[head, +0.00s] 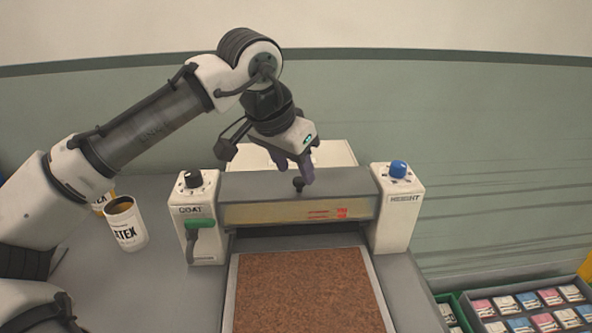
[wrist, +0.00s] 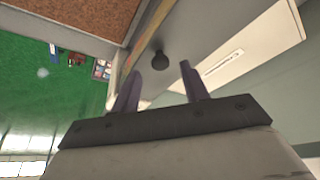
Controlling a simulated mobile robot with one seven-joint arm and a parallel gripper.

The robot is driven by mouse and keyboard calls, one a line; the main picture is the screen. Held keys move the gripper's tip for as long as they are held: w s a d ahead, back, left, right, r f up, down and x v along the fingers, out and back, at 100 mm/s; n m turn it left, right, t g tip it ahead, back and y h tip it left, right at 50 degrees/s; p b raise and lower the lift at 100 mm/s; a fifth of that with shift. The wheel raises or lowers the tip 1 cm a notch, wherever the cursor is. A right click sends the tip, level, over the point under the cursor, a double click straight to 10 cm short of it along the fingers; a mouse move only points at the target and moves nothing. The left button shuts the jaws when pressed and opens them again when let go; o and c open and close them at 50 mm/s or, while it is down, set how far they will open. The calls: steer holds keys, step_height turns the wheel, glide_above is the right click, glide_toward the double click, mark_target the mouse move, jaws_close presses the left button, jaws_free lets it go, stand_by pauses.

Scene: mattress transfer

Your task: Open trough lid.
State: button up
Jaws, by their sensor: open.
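The trough lid (head: 238,186) is a grey flat panel across the top of the coating machine, between its two white end posts. It lies shut. A small dark knob (head: 298,184) stands on it; the knob also shows in the wrist view (wrist: 160,61). My gripper (head: 294,180) is over the lid, close to the knob, pointing down. In the wrist view my gripper's two purple-grey fingers (wrist: 160,82) are apart, with the knob ahead and between them. Nothing is between the fingertips. I cannot tell whether a finger touches the knob.
The left post (head: 200,215) has a black dial and green lever; the right post (head: 397,205) has a blue knob. A brown cork-like sheet (head: 305,290) lies in front. A LATEX can (head: 125,223) stands at left, and a crate of small boxes (head: 525,305) at lower right.

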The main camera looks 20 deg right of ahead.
mark_target(298, 178)
steer(key=shift+x, duration=1.2)
jaws_close()
